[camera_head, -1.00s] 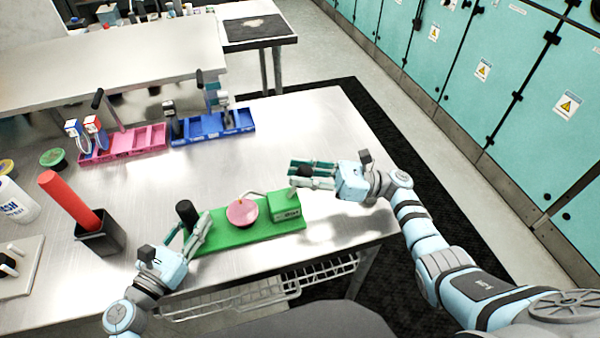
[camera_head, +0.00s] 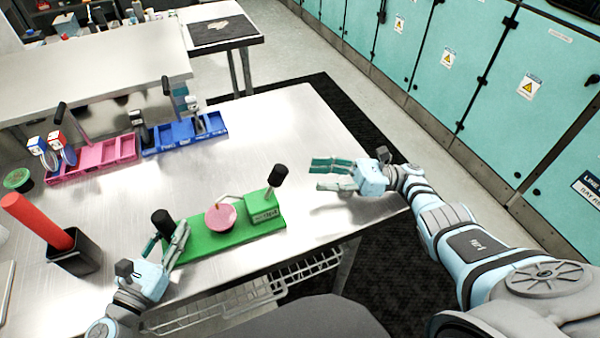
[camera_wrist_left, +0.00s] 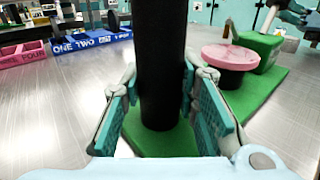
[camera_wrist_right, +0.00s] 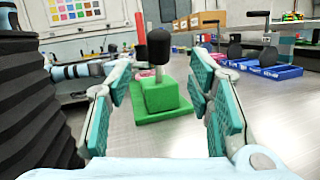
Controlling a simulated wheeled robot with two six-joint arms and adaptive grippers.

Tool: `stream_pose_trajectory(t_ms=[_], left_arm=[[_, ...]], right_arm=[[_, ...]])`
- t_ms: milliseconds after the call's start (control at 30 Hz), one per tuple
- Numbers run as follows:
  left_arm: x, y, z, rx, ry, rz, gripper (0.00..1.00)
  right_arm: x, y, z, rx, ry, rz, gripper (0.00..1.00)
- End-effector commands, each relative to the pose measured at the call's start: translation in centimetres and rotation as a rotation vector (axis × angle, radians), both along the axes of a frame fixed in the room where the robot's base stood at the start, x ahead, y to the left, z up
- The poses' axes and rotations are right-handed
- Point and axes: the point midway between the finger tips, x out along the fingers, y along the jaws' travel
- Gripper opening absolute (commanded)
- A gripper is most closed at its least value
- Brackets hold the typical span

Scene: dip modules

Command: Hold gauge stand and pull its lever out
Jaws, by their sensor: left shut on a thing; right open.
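The green gauge stand (camera_head: 215,244) lies near the table's front edge. It carries a pink disc (camera_head: 220,217), a green block (camera_head: 266,207) and a black post (camera_head: 162,222) at its left end. My left gripper (camera_head: 168,238) is shut on the black post, with a finger on each side in the left wrist view (camera_wrist_left: 160,100). A lever with a black knob (camera_head: 277,175) sticks up from the block, tilted to the right in the head view. The lever's knob also shows ahead in the right wrist view (camera_wrist_right: 159,46).
A pink bin (camera_head: 92,160) and a blue bin (camera_head: 185,134) stand at the back. A black holder (camera_head: 77,254) with a red stick (camera_head: 38,222) is at left. The table (camera_head: 290,125) is clear behind the stand.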

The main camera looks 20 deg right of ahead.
Motion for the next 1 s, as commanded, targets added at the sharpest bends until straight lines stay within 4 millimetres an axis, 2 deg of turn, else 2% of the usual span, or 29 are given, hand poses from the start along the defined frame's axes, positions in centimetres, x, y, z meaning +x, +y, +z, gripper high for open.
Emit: stream_pose_trajectory(t_ms=[167,433,533,633,700,733,867,900,1000], left_arm=[[0.0,0.0,0.0,-0.001,-0.001,0.0,0.0],[0.0,0.0,0.0,0.0,0.0,0.0,0.0],[0.0,0.0,0.0,0.0,0.0,0.0,0.0],[0.0,0.0,0.0,-0.001,-0.001,0.0,0.0],[0.0,0.0,0.0,-0.001,-0.001,0.0,0.0],[0.0,0.0,0.0,-0.001,-0.001,0.0,0.0],[0.0,0.0,0.0,0.0,0.0,0.0,0.0],[0.0,0.0,0.0,0.0,0.0,0.0,0.0],[0.0,0.0,0.0,0.0,0.0,0.0,0.0]], right_arm=[[-0.4,-1.2,-0.2,0.003,0.001,0.001,0.47],[-0.5,-1.3,-0.2,0.004,0.001,0.002,0.46],[-0.5,-1.1,-0.2,0.011,0.018,0.009,0.3],[-0.7,-0.3,-0.1,0.051,0.114,0.047,0.14],[-1.1,0.9,0.3,0.109,0.248,0.102,0.03],[-1.4,1.5,0.7,0.142,0.321,0.136,0.0],[-4.1,5.5,2.7,0.328,0.739,0.33,0.0],[-5.2,7.1,3.1,0.397,0.884,0.374,0.0],[-7.1,10.8,2.5,0.584,1.15,0.315,0.0]])
